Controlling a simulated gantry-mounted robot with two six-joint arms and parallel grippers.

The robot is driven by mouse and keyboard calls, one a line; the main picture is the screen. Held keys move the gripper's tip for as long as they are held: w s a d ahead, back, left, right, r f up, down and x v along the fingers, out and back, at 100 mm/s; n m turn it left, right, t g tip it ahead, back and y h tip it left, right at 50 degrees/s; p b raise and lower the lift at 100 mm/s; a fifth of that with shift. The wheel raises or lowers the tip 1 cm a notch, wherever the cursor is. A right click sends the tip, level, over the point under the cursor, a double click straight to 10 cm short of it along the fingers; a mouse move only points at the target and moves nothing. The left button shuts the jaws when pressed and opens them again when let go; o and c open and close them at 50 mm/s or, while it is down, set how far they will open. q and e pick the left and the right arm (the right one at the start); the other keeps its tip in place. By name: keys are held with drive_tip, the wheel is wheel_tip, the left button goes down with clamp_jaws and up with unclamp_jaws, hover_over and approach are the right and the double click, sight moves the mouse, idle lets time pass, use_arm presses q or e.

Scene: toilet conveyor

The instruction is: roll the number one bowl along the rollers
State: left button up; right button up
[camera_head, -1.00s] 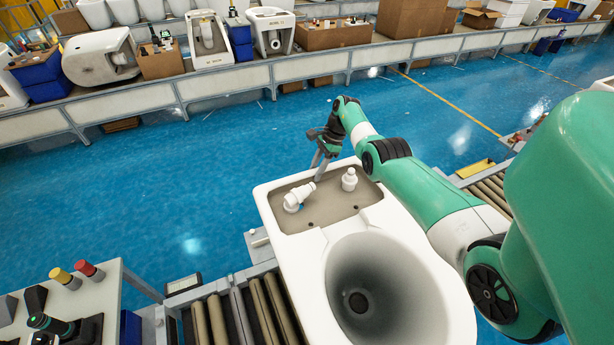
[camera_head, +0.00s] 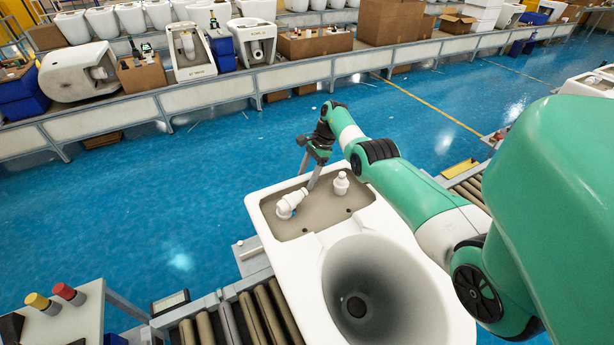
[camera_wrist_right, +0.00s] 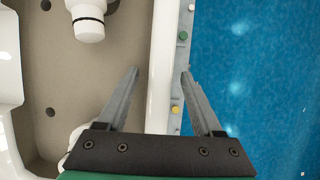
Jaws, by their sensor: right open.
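The white toilet bowl (camera_head: 305,262) sits on the rollers (camera_head: 262,316) in the head view, its round basin nearest me and its shallow tank recess at the far end. A white elbow fitting (camera_head: 289,204) and a small upright white fitting (camera_head: 341,184) are in the recess. My right gripper (camera_head: 310,172) is open at the recess's far edge, fingers pointing down. In the right wrist view my right gripper (camera_wrist_right: 160,72) has one finger over the recess and one outside, with the bowl's white rim (camera_wrist_right: 163,60) between them. Contact cannot be told. My left gripper is not in view.
A control stand with yellow and red buttons (camera_head: 68,293) is at lower left. More rollers (camera_head: 468,190) show beyond my right arm. Blue floor (camera_head: 180,200) lies open behind the bowl. A long bench (camera_head: 210,95) with toilets and boxes stands at the back.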

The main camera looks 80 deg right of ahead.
drive_tip(key=p+v, duration=0.2)
drive_tip(key=v, duration=0.9)
drive_tip(key=shift+r+p, duration=0.3)
drive_tip(key=shift+r, duration=0.05)
drive_tip(key=shift+s, duration=0.1)
